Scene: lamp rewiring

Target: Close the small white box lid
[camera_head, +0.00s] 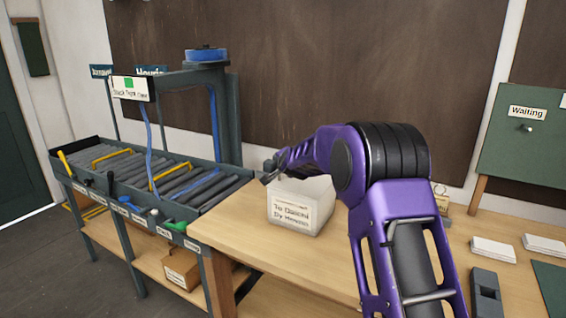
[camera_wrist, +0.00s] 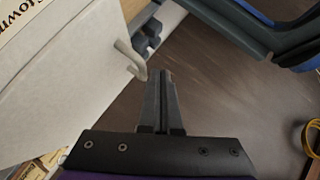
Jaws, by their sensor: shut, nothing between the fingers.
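The small white box (camera_head: 298,215) stands on the wooden table, with a printed label on its front. My purple arm crosses above it and hides part of its top, so I cannot tell how its lid stands. My gripper (camera_head: 268,174) is at the box's upper left corner, in front of the conveyor's right end. In the wrist view my gripper (camera_wrist: 163,75) is shut and empty, its two dark fingers together. A white panel (camera_wrist: 70,85) with a curved pale handle (camera_wrist: 130,58) lies just left of the fingertips; whether it is the lid or a side is unclear.
A grey roller conveyor (camera_head: 225,185) with yellow and blue parts adjoins the wooden table (camera_head: 330,262) at left. White card stacks (camera_head: 493,250) and a dark grey block (camera_head: 485,292) lie at right. A green "Waiting" board (camera_head: 525,145) stands behind them.

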